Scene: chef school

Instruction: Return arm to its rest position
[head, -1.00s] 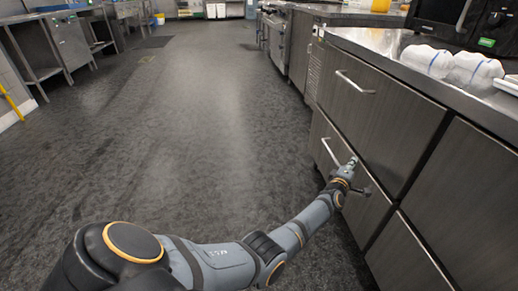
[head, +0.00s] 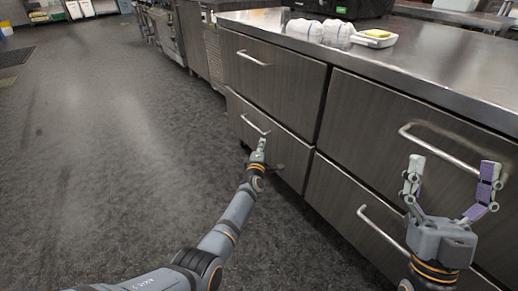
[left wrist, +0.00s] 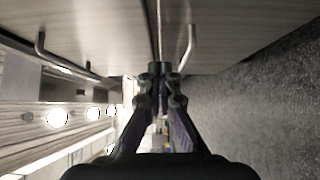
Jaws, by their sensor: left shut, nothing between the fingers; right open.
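My left arm reaches up from the bottom of the head view to a lower drawer. My left gripper (head: 261,146) is shut and empty, close to the handle (head: 256,126) of that lower left drawer (head: 262,137); I cannot tell whether it touches. In the left wrist view its fingers (left wrist: 160,72) are together in front of the cabinet face. My right gripper (head: 450,175) is open and empty at the right of the head view, in front of the right-hand drawers, with its fingers pointing up.
The steel cabinet (head: 365,121) has several closed drawers with bar handles. White bundles (head: 318,31) and a white tray with a yellow item (head: 376,38) lie on the counter (head: 440,60). The dark floor (head: 110,150) to the left is clear.

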